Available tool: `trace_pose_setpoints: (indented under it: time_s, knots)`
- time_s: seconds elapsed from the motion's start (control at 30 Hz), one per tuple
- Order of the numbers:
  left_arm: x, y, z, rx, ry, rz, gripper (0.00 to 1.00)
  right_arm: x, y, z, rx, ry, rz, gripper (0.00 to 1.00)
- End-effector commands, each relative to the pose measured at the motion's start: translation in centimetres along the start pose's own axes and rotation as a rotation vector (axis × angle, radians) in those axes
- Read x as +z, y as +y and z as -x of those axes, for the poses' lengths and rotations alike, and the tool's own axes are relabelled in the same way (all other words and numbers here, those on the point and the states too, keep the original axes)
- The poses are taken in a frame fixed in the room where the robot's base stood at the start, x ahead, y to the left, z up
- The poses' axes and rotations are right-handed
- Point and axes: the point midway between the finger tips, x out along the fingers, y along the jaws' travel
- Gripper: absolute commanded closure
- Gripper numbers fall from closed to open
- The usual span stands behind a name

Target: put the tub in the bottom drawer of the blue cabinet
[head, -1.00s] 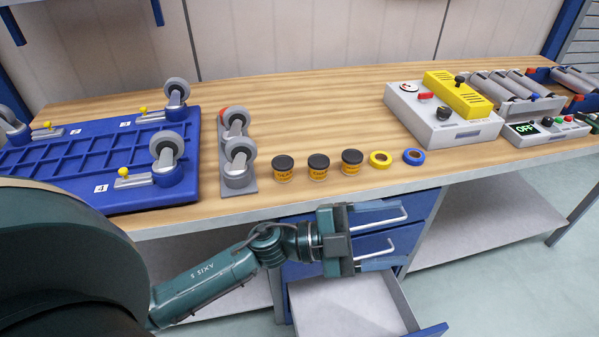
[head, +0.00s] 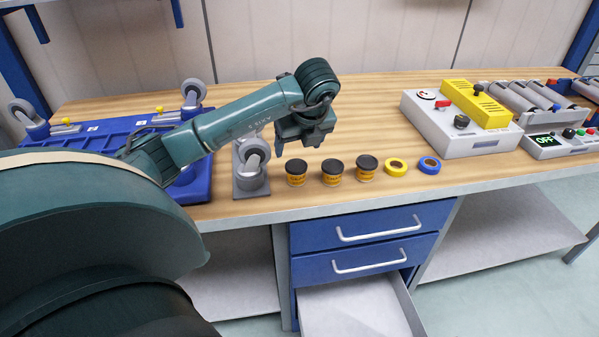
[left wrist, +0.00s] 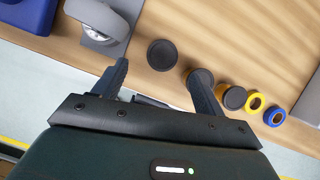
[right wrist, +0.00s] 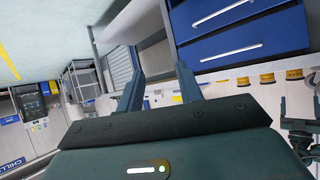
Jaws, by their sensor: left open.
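Three dark-lidded yellow tubs stand in a row on the bench: the left tub (head: 296,173), the middle tub (head: 332,173) and the right tub (head: 367,168). My left gripper (head: 303,142) is open and empty, above the bench near the left tub. In the left wrist view that tub's lid (left wrist: 162,54) shows between the fingers and beyond them, apart from both. The blue cabinet (head: 362,243) is under the bench. Its bottom drawer (head: 350,308) is pulled out, and the visible part is empty. My right gripper (right wrist: 160,72) is open and empty, away from the tubs.
A yellow tape ring (head: 396,167) and a blue tape ring (head: 429,165) lie right of the tubs. A grey caster plate (head: 250,185) is close on the left, beside a blue tray (head: 195,187). A grey-yellow control box (head: 462,125) stands right. The back middle of the bench is clear.

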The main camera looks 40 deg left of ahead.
Motion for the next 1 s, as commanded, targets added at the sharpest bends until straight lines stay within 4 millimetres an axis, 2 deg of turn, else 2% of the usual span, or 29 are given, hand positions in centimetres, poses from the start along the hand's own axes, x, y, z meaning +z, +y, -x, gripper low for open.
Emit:
trace_pose_setpoints:
  time_s: [0.1, 0.2, 0.47, 0.7, 0.83, 1.0]
  knots:
    - [-0.1, 0.1, -2.4, 0.004, 0.003, -0.002, 0.29, -0.1, 0.0, 0.1, 0.001, -0.005, 0.0, 0.64]
    - [-0.1, 0.0, -4.0, 0.002, 0.005, -0.003, 0.29, 0.2, 0.1, 0.1, 0.002, -0.014, 0.0, 0.64]
    - [-0.4, -0.2, -6.0, -0.001, 0.006, -0.005, 0.29, 0.4, 0.2, 0.1, 0.007, -0.024, 0.0, 0.64]
    - [-1.2, -0.6, -9.4, 0.0, 0.006, -0.005, 0.29, 0.0, 0.4, 0.5, 0.016, -0.031, -0.009, 0.64]
    - [-1.2, -0.6, -10.5, -0.002, 0.005, -0.006, 0.29, 0.4, 0.5, 0.4, 0.019, -0.041, -0.011, 0.64]
    - [-1.2, -0.7, -10.7, -0.003, 0.004, -0.006, 0.29, 0.8, 0.6, 0.4, 0.021, -0.049, -0.011, 0.64]
